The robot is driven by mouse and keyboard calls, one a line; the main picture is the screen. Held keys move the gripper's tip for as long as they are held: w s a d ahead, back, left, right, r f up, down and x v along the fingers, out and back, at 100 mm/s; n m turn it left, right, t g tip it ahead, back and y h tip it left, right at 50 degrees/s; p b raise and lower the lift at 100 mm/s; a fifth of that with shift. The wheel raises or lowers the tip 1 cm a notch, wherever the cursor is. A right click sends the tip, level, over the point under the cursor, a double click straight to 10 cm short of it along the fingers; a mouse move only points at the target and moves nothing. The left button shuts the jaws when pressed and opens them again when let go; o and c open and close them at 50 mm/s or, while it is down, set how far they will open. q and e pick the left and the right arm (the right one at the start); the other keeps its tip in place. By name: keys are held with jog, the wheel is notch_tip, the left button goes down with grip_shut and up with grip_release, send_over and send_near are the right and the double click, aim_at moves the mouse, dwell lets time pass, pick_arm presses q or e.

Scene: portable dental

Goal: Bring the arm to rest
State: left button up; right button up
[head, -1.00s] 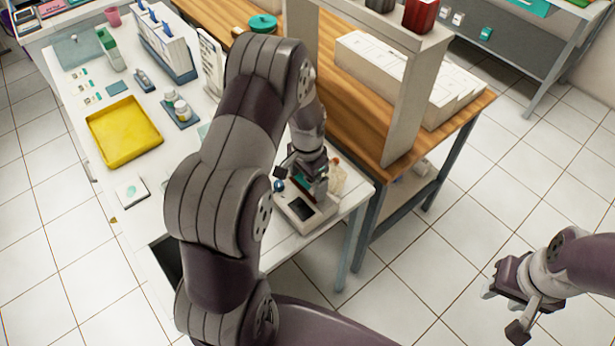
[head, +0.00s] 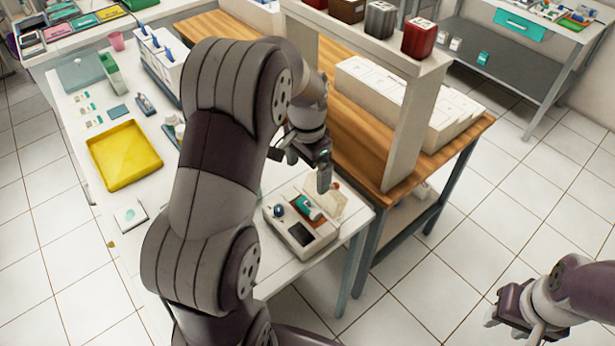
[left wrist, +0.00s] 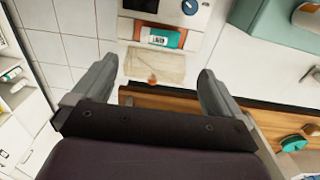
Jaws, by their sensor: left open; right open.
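My left arm reaches in over the white table (head: 78,215). My left gripper (head: 322,180) is open and empty, raised above the right end of that table. In the left wrist view its two fingers (left wrist: 155,90) stand wide apart with nothing between them. Beyond them is a beige device (head: 312,240) holding a teal-and-white labelled item (head: 308,208); these also show in the left wrist view, the item (left wrist: 161,37) near the top. My right gripper (head: 512,310) hangs at the lower right over the floor, apart from any object.
A yellow tray (head: 124,155) lies on the white table. A wooden bench (head: 345,135) with a raised shelf (head: 375,40) holding several small canisters stands behind the left gripper. White boxes (head: 400,95) sit on the bench. Tiled floor is open at the right.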

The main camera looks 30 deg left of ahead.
dwell(0.6)
pick_arm(q)
jog(key=s+d+n, duration=0.2)
jog(key=s+d, duration=0.2)
jog(key=s, duration=0.2)
jog(key=s+d+n+t, duration=0.1)
jog(key=s+d+n, duration=0.1)
jog(key=s+d, duration=0.2)
jog(key=s, duration=0.3)
jog(key=shift+s+d+f, duration=0.15)
jog(key=shift+s+f, duration=0.15)
